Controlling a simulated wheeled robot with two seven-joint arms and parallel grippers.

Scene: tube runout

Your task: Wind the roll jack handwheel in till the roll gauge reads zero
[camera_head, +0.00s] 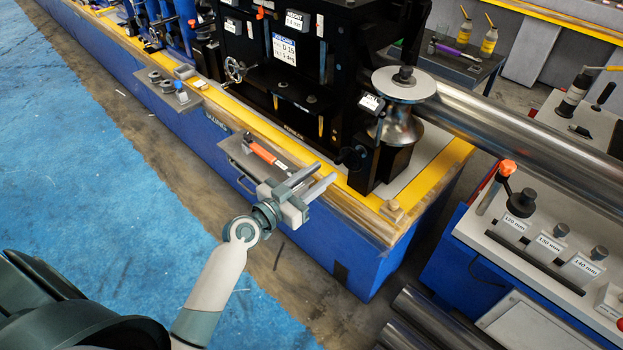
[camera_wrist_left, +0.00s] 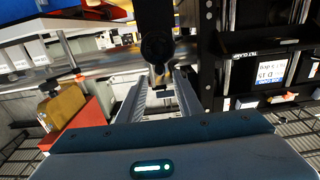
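The steel roll (camera_head: 398,128) stands on a black jack block (camera_head: 386,168) at the machine's near right corner. A small dark handwheel (camera_head: 352,156) sticks out of the block's left side. In the left wrist view a dark round part (camera_wrist_left: 157,47), apparently this handwheel, lies just beyond the fingers. A small white plate (camera_head: 371,103) beside the roll may be the roll gauge; its reading is too small to tell. My left gripper (camera_head: 326,174) is open and empty, its fingers pointing at the handwheel, apparently just short of it. My right gripper is out of view.
An orange-handled tool (camera_head: 262,152) lies on a grey shelf (camera_head: 238,158) by my left gripper. A long steel tube (camera_head: 520,125) passes the roll to the right. Another, spoked handwheel (camera_head: 235,70) is farther left. The blue floor (camera_head: 90,190) is open.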

